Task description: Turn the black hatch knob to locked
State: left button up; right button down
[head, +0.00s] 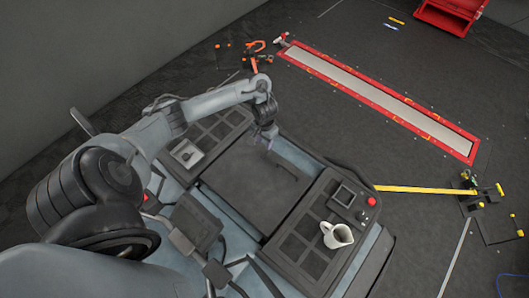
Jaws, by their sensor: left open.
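My left arm reaches in from the left over the console. Its gripper (266,137) is small in the head view, open, and sits at the far edge of the dark hatch panel (246,184) in the middle of the console. I cannot make out the black hatch knob; it may be hidden by the gripper or lost against the dark panel. Whether the fingers touch anything cannot be told. My right gripper is not in view.
Beyond, a red-framed floor strip (380,98), orange straps (257,50) and a yellow bar (425,189) lie on the dark floor.

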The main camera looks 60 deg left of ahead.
aim_at(265, 153)
pick_arm(q)
notch_tip(265, 153, down, 8)
jog(key=shift+f, duration=0.25)
jog(key=shift+c, duration=0.4)
grip_shut()
